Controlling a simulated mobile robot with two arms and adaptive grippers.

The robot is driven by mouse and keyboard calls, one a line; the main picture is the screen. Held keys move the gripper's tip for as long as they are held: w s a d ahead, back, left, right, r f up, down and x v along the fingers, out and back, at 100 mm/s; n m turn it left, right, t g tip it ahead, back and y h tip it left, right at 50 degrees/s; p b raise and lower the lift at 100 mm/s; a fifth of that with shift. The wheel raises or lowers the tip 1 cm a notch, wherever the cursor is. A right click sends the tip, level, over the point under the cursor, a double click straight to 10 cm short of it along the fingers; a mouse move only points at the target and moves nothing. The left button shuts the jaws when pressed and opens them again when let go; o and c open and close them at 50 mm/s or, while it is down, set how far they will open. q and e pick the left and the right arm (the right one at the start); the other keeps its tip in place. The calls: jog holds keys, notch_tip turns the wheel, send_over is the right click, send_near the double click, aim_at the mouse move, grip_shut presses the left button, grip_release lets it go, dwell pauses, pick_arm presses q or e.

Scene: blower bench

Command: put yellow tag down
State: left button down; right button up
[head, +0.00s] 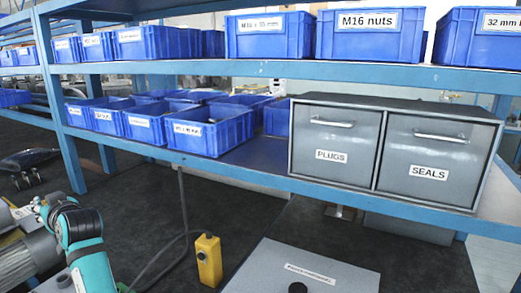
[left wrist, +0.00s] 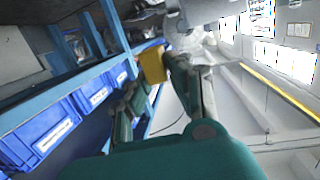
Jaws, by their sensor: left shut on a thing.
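In the left wrist view a yellow piece (left wrist: 153,65), which I take to be the yellow tag, is at the tips of my left gripper (left wrist: 160,84). The gripper is shut on it, and its dark green fingers hide part of the view. In the head view my left arm comes in at the lower left. The fingertips and the tag in them cannot be made out there. My right gripper is in neither view.
A yellow box (head: 208,260) with a cable stands on the dark surface (head: 235,212), near a grey panel (head: 255,280). Behind are a blue shelf (head: 250,160) with blue bins (head: 205,135) and grey PLUGS and SEALS drawers (head: 380,150). A motor-like body (head: 20,262) is at the left.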

pick_arm(q)
jog(key=s+d+f+m+t+h, duration=0.3)
jog(key=s+d+f+h, duration=0.15)
jog(key=d+f, duration=0.35)
jog(key=s+d+f+m+t+h, duration=0.35)
jog(key=s+d+f, duration=0.25)
jog(key=d, duration=0.4)
jog(key=s+d+f+m+h, duration=0.1)
jog(key=s+d+m+h, duration=0.1)
jog(key=s+d, duration=0.4)
jog(key=s+d+f+m+h+p, duration=0.1)
jog(key=s+d+f+m+h, duration=0.1)
jog(key=s+d, duration=0.5)
jog(key=shift+s+d+m+t+h, duration=0.25)
jog(key=shift+s+m+t+h, duration=0.15)
jog(key=shift+h, duration=0.3)
